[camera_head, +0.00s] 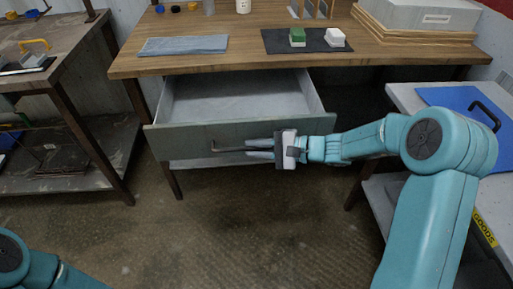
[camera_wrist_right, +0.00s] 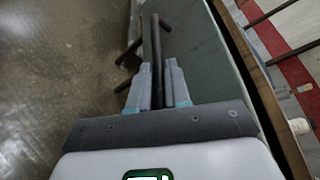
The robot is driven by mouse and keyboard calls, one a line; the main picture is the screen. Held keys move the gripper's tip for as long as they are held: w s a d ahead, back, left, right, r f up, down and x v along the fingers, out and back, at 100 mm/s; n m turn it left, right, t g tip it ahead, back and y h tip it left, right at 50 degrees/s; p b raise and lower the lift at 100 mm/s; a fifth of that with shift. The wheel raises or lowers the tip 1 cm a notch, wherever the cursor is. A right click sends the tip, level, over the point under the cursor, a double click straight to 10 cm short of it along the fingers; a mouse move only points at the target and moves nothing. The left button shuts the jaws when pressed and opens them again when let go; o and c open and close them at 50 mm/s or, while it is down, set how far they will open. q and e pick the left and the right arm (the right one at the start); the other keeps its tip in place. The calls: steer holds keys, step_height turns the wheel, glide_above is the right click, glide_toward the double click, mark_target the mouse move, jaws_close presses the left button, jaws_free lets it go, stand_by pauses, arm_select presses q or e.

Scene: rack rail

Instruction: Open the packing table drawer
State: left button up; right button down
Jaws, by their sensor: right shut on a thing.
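The packing table's drawer (camera_head: 180,142) is pulled well out under the wooden tabletop (camera_head: 240,58), and its pale interior looks empty. A dark bar handle (camera_head: 232,148) runs across the drawer front. My right gripper (camera_head: 250,149) reaches in from the right and is shut on the handle's right part. In the right wrist view the two grey fingers (camera_wrist_right: 160,82) sit on either side of the dark bar (camera_wrist_right: 155,45), beside the green-grey drawer front (camera_wrist_right: 200,60). Only part of my left arm shows at the lower left of the head view; its gripper is out of view.
On the tabletop lie a blue cloth (camera_head: 183,45), a dark mat (camera_head: 300,41) with a green and a white block, and a grey box (camera_head: 420,15). A metal shelf bench (camera_head: 60,60) stands left, a side table (camera_head: 410,95) right. The floor (camera_head: 230,220) in front is clear.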

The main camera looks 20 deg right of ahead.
steer(key=shift+r, duration=0.1)
steer(key=c, duration=1.4)
jaws_free()
steer(key=shift+c, duration=0.2)
steer(key=p+v, duration=0.1)
steer(key=v, duration=1.5)
steer(key=shift+s, duration=0.15)
